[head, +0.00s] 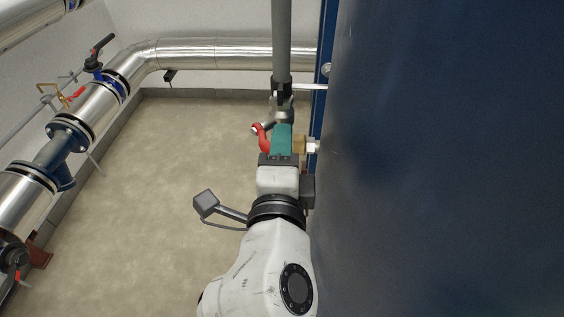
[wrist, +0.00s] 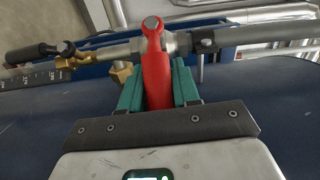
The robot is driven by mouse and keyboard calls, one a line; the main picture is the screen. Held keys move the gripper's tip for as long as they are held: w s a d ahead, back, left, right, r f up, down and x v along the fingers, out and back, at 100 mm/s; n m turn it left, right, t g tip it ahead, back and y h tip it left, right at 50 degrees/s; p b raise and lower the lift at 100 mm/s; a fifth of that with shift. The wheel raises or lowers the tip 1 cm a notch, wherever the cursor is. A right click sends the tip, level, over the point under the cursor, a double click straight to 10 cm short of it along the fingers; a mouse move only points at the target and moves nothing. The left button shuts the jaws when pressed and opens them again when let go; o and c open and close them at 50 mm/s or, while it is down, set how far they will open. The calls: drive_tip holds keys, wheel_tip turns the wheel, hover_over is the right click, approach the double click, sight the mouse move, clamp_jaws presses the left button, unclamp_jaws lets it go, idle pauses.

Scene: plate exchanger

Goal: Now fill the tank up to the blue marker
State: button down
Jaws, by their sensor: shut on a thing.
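My gripper (head: 283,136) has teal fingers and reaches forward beside the large dark blue tank (head: 450,160). It is shut on a red valve handle (head: 262,137), on a metal valve below a grey vertical pipe (head: 282,45). In the wrist view the red handle (wrist: 156,80) lies between the teal fingers of my gripper (wrist: 158,92), with its pivot on the metal pipe beyond. A dark strip with white scale marks (wrist: 38,76) shows at the left of the wrist view. I cannot make out a blue marker or the liquid level.
A brass fitting (head: 299,145) sits between the valve and the tank side. The beige floor (head: 150,200) on the left is clear.

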drive_tip(key=shift+f+b, duration=0.35)
drive_tip(key=shift+b, duration=0.45)
drive_tip(key=c, duration=0.9)
unclamp_jaws()
drive_tip(key=shift+r, duration=0.15)
drive_tip(key=s, duration=1)
drive_tip(key=shift+s+a, duration=0.15)
drive_tip(key=shift+s, duration=0.25)
